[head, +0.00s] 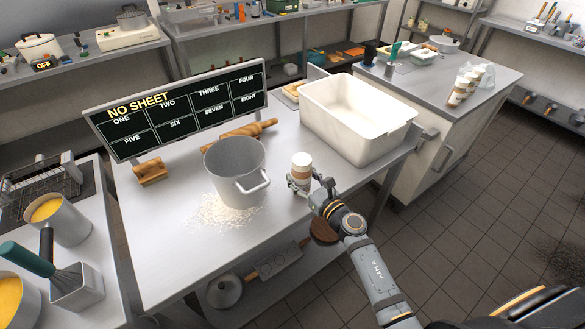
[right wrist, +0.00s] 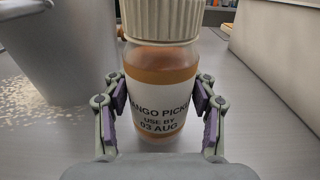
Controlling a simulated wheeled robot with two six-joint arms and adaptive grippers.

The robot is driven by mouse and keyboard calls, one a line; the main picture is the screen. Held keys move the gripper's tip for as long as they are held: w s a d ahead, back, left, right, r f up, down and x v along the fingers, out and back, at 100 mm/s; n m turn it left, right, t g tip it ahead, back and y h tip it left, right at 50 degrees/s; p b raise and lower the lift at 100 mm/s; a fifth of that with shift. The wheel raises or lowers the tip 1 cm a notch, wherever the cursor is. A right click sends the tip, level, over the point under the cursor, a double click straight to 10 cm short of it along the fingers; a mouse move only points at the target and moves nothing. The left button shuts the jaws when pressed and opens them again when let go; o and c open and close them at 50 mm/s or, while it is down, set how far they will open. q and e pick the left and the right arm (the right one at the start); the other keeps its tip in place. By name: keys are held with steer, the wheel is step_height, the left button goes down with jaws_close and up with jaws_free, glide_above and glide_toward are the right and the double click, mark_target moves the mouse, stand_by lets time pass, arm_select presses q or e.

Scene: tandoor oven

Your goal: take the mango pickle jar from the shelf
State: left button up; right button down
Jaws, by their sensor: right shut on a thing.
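The mango pickle jar (head: 301,171) has a white ribbed lid and an orange-brown body. Its label, partly cut off, reads "ANGO PICK", "USE BY 03 AUG" in the right wrist view (right wrist: 160,98). It is upright on or just above the steel table (head: 172,268); I cannot tell which. My right gripper (head: 302,187) is shut on the jar, with a purple-padded finger on each side in the right wrist view (right wrist: 160,105). My left gripper is not in view.
A grey pot (head: 232,175) stands left of the jar, by spilled flour (head: 215,214). A large white tub (head: 358,125) stands behind it to the right. A rolling pin (head: 240,135) and a menu board (head: 180,110) are behind.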

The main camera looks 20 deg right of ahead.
mark_target(307, 183)
steer(key=b+v, duration=0.1)
steer(key=v, duration=0.3)
steer(key=shift+s+d, duration=0.1)
steer(key=shift+s, duration=0.1)
steer(key=shift+s+d+r, duration=0.1)
steer(key=shift+s+d, duration=0.05)
steer(key=shift+s, duration=0.3)
steer(key=shift+s+b, duration=0.15)
steer(key=shift+b, duration=0.15)
steer(key=v, duration=1.9)
steer(key=shift+s+b, duration=0.35)
steer(key=shift+b, duration=0.1)
